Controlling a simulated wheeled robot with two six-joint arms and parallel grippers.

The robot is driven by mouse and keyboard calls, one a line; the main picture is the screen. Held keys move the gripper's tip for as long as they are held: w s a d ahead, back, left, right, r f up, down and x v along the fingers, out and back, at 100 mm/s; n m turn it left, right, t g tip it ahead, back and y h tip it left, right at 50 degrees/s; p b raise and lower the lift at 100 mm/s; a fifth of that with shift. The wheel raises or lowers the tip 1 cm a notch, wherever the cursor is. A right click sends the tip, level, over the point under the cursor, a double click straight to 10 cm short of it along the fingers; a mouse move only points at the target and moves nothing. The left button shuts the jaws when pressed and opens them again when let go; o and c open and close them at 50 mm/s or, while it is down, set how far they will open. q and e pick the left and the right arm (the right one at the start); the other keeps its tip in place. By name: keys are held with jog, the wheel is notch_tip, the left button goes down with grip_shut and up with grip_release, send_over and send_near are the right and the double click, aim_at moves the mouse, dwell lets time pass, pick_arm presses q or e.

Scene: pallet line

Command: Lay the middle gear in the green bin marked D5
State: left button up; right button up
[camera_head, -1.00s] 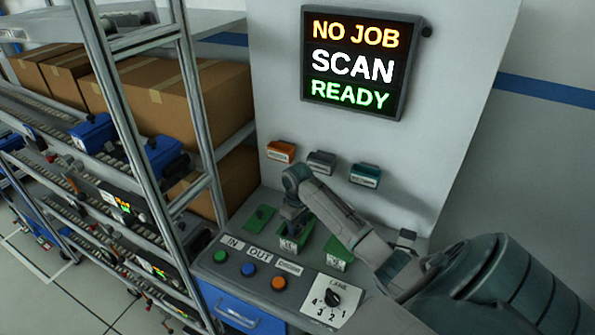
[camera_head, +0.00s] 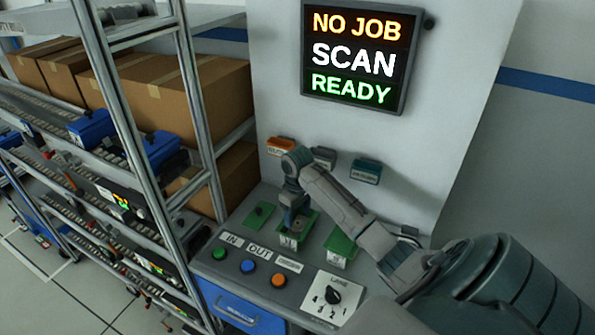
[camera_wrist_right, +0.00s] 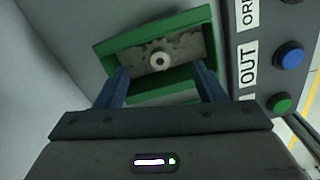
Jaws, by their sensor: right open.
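A grey toothed gear (camera_wrist_right: 176,53) with a pale round hub lies inside a green bin (camera_wrist_right: 150,98) in the right wrist view. My right gripper (camera_wrist_right: 162,82) is open, its two blue fingers apart at the near side of the bin, with the gear seen between and beyond them. In the head view the right gripper (camera_head: 292,214) hangs over the left of two green bins (camera_head: 292,241) on the console. The marking on that bin is too small to read. My left gripper is not in view.
A second green bin (camera_head: 341,249) stands to the right, and a flat green piece (camera_head: 259,215) lies to the left. Buttons and a lane dial (camera_head: 332,295) line the console front. A metal rack (camera_head: 130,130) stands left.

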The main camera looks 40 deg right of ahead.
aim_at(298, 222)
notch_tip(298, 222, up, 8)
jog(key=p, duration=0.1)
jog(key=shift+r, duration=0.2)
dwell(0.5)
